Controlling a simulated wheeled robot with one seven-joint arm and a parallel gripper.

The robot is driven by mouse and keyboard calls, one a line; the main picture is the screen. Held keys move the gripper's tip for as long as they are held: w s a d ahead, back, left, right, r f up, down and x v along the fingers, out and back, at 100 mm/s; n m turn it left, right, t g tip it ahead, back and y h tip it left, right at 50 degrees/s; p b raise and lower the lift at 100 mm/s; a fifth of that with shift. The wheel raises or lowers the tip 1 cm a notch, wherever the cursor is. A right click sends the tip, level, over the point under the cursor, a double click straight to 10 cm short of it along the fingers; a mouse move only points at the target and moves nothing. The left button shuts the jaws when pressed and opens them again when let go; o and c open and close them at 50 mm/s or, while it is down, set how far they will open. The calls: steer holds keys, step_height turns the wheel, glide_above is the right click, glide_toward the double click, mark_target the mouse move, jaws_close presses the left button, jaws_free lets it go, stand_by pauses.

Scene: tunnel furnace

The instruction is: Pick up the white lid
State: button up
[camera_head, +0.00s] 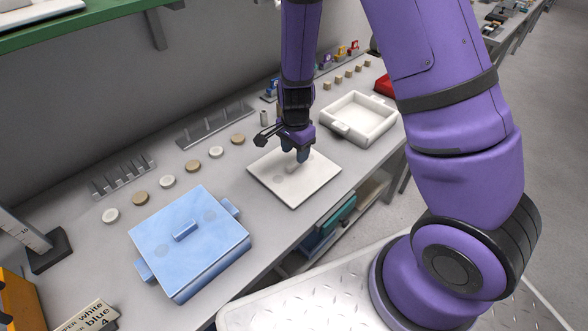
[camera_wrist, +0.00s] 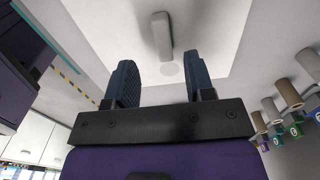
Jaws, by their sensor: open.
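The white lid (camera_head: 318,175) lies flat on the grey bench, a square plate with a raised handle. My gripper (camera_head: 296,157) points down over the middle of the lid. In the wrist view, my gripper (camera_wrist: 158,68) is open, with two dark blue fingers apart and nothing between them. There the lid (camera_wrist: 210,35) lies beyond the fingertips, and its handle (camera_wrist: 161,35) lines up with the gap between them. My fingers partly hide the handle in the head view. I cannot tell the exact height of the fingertips above it.
A blue lidded box (camera_head: 190,250) stands front left of the lid. An open white box (camera_head: 360,119) stands behind right. A row of small round discs (camera_head: 192,166) and grey racks (camera_head: 215,124) lie to the left. A green shelf (camera_head: 60,28) hangs above.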

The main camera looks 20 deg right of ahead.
mark_target(294, 162)
steer(key=shift+w+a+f, duration=0.1)
steer(key=shift+f, duration=1.1)
steer(key=shift+w+a+f, duration=0.1)
steer(key=shift+f, duration=1.05)
jaws_close()
